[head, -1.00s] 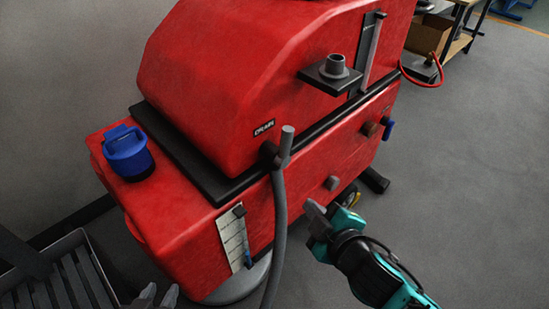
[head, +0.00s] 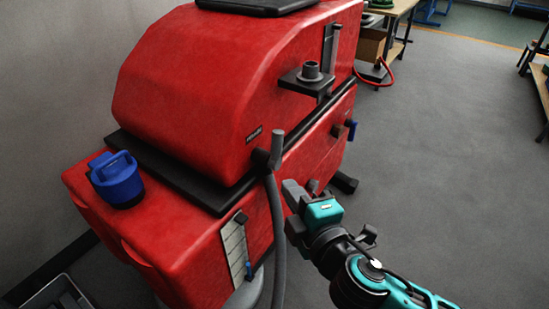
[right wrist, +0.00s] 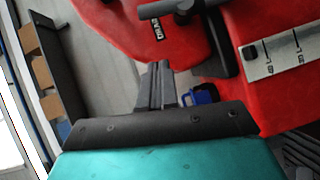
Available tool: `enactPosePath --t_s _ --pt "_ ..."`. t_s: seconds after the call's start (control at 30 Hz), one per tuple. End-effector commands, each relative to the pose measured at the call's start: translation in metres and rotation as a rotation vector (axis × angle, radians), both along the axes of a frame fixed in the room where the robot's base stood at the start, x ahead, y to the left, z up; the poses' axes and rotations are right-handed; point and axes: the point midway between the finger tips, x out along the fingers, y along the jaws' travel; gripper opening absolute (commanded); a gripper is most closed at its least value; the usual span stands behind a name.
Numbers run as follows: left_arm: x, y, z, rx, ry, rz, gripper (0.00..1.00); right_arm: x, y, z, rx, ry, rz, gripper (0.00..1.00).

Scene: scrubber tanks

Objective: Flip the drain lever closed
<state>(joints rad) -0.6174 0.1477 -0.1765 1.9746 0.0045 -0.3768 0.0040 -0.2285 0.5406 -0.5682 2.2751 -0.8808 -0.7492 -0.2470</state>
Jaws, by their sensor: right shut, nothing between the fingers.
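A label (head: 253,135), reading DRAIN in the right wrist view (right wrist: 155,29), sits above the grey hose (head: 277,230). My right gripper (head: 288,190) is shut and empty, just right of the hose and nearer than the blue lever. My left gripper is out of view.
A blue capped spout (head: 117,180) stands on the lower tank. A white level strip (head: 235,250) is on the near side. A black bracket with a grey socket (head: 310,75) juts out above. The floor (head: 440,160) to the right is clear.

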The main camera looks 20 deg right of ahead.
Motion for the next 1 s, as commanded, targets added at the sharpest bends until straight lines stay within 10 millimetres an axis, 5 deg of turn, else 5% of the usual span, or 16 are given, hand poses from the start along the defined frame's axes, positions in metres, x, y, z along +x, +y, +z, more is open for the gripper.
enactPosePath --t_s 0.57,1.0 --pt "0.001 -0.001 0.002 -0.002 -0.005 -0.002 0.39 0.004 0.0 0.004 -0.017 -0.015 0.0 0.0" --pt "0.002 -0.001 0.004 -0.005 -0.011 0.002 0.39 0.071 0.006 -0.002 -0.018 -0.018 -0.001 0.0"
